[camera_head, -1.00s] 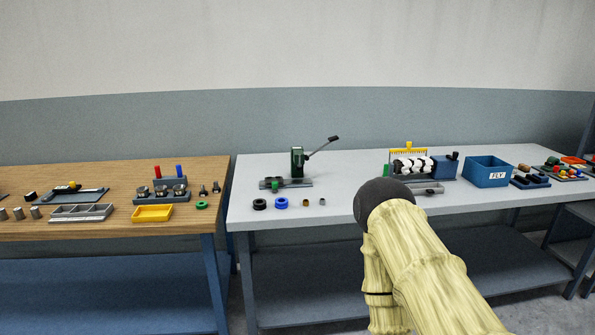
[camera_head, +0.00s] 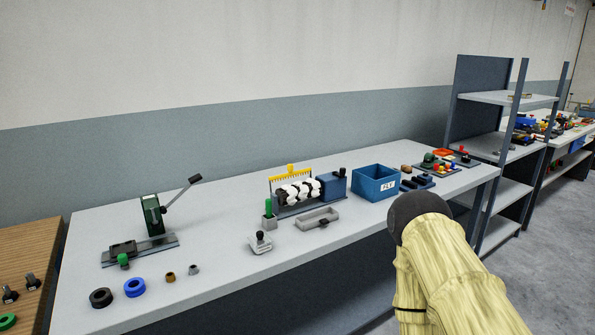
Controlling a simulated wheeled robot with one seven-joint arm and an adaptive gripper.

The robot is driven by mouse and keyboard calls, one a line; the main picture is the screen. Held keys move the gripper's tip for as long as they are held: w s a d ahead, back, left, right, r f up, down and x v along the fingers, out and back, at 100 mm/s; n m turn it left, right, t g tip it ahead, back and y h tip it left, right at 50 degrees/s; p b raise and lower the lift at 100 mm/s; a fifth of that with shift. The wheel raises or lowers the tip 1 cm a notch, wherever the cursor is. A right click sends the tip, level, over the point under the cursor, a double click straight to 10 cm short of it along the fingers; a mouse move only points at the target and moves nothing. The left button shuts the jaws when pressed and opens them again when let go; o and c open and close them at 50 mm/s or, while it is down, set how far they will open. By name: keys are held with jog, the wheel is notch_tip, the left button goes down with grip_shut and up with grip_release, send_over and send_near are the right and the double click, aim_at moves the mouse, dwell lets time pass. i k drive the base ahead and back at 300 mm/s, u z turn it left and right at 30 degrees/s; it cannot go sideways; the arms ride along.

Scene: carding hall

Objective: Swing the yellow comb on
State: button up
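The yellow comb (camera_head: 291,175) stands upright at the back of a small carding unit, its teeth row behind a roller (camera_head: 298,191) wrapped in white fibre with black bands. A yellow knob tops the comb. A blue housing (camera_head: 333,184) with a black knob adjoins the roller on the right, and a green-handled part (camera_head: 268,209) stands at its left end. My arm, in a pale yellow cover with a dark rounded joint, shows at the lower right, in front of the bench. My gripper is not in view.
A green lever press (camera_head: 152,215) and rings are at left. Bare grey bench (camera_head: 215,255) lies between.

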aim_at(290, 167)
jog(key=k, duration=0.65)
jog(key=z, duration=0.6)
jog(key=i, duration=1.45)
jog(key=u, duration=0.85)
